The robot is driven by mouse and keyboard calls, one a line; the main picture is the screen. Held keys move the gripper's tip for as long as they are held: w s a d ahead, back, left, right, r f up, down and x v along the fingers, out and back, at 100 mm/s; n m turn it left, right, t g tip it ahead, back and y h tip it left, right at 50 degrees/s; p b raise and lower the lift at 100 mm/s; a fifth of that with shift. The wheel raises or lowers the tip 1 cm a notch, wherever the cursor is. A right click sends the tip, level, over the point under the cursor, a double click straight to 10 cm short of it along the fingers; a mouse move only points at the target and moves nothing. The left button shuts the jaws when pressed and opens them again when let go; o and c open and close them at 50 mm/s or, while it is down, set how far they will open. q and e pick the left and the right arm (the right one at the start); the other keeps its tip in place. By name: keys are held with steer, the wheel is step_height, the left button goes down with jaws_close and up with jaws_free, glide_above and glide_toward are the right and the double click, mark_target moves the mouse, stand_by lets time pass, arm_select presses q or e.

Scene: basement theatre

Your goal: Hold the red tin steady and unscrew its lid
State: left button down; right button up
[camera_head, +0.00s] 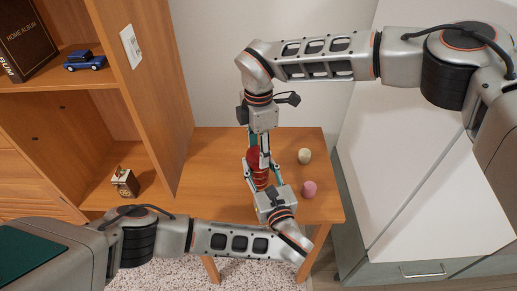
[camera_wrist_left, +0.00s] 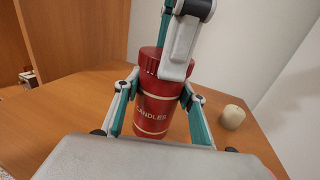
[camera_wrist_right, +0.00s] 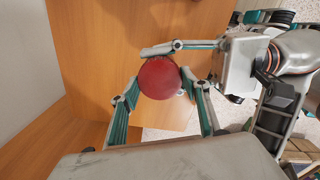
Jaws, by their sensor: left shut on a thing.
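The red tin (camera_head: 261,181) stands upright on the wooden table; its body with the word CANDLES shows in the left wrist view (camera_wrist_left: 152,118). My left gripper (camera_head: 259,176) comes from the near side and is shut on the tin's body, a finger on each side. The round red lid (camera_wrist_right: 160,79) sits on top of the tin, and its ribbed side shows in the left wrist view (camera_wrist_left: 150,66). My right gripper (camera_head: 258,155) points down from above, its fingers on either side of the lid. Whether both fingers press on the lid is hidden.
A cream candle (camera_head: 304,156) and a pink candle (camera_head: 309,189) stand on the table (camera_head: 210,175) to the right of the tin. A wooden shelf unit (camera_head: 150,80) rises at the left. A white-topped cabinet (camera_head: 410,190) is at the right. The table's left part is clear.

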steer(key=n, duration=1.2)
steer(key=shift+n, duration=0.4)
steer(key=n, duration=1)
steer(key=shift+n, duration=0.3)
steer(key=n, duration=0.3)
steer(key=shift+n, duration=0.3)
steer(key=n, duration=0.9)
